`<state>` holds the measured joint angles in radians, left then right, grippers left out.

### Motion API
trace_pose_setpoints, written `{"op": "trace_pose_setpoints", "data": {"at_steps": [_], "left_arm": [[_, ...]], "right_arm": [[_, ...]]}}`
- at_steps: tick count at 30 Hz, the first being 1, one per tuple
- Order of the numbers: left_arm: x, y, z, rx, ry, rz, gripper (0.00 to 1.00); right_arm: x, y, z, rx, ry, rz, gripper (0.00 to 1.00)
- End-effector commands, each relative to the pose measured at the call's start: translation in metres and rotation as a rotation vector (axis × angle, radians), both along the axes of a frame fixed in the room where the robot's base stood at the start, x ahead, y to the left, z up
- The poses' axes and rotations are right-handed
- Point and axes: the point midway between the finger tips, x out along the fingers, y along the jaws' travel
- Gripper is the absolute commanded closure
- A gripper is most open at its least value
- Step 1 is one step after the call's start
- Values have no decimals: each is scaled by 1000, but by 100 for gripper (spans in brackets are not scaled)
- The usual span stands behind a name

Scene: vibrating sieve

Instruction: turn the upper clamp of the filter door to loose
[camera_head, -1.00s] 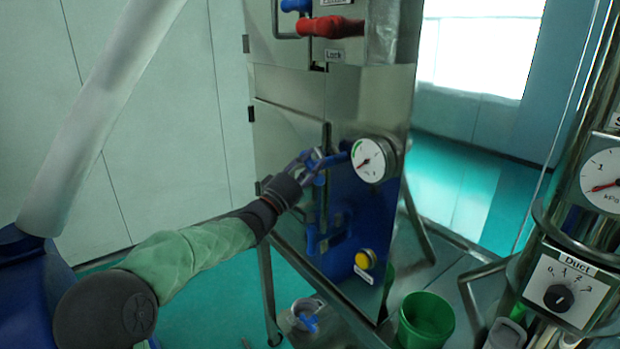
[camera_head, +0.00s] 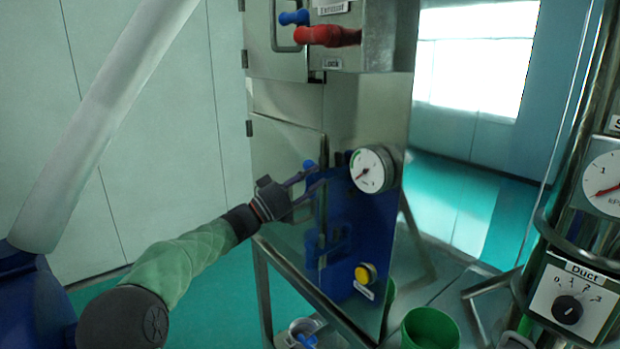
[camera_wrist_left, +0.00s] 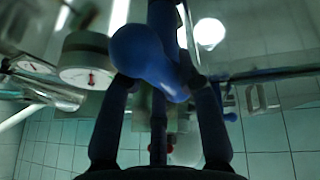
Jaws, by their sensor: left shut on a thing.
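The upper clamp's blue handle (camera_head: 309,166) is on the filter door's right edge, left of the round gauge, partly hidden by my fingers. My left gripper (camera_head: 317,181) reaches it from the left with its fingers around it. In the left wrist view a rounded blue knob (camera_wrist_left: 145,58) sits between my two fingers, and I read the gripper as shut on this handle. The lower blue clamp (camera_head: 313,246) is below, apart from the gripper. The filter door (camera_head: 283,150) is a steel panel lying flush with the cabinet. My right gripper is not in view.
The gauge (camera_head: 370,170) is close to the right of my fingers. A yellow button (camera_head: 365,274) is below it. A red handle (camera_head: 328,36) and a small blue handle (camera_head: 294,18) are above. A green bucket (camera_head: 430,330) stands low right.

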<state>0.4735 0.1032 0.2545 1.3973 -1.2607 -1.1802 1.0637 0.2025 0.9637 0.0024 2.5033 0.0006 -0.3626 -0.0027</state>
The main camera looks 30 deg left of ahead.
Motion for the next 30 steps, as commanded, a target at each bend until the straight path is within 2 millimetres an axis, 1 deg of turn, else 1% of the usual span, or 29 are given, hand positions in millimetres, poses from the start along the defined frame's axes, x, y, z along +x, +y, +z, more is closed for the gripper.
{"op": "trace_pose_setpoints", "data": {"at_steps": [1, 9, 23, 24, 25, 26, 30], "left_arm": [[1, 0, -3, 19, -3, 0, 100], [1, -1, -4, 82, -28, -1, 100], [1, -1, -4, 93, -32, -1, 100], [1, -1, -4, 93, -32, -1, 59], [1, -1, -4, 93, -32, -1, 50], [1, -1, -4, 93, -32, -1, 43], [0, -1, -3, 93, -34, 0, 43]], "right_arm": [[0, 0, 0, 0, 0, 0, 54], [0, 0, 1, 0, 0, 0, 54], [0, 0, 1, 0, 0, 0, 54], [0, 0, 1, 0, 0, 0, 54], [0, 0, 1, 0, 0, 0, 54], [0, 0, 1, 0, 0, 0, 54], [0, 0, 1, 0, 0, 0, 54]]}}
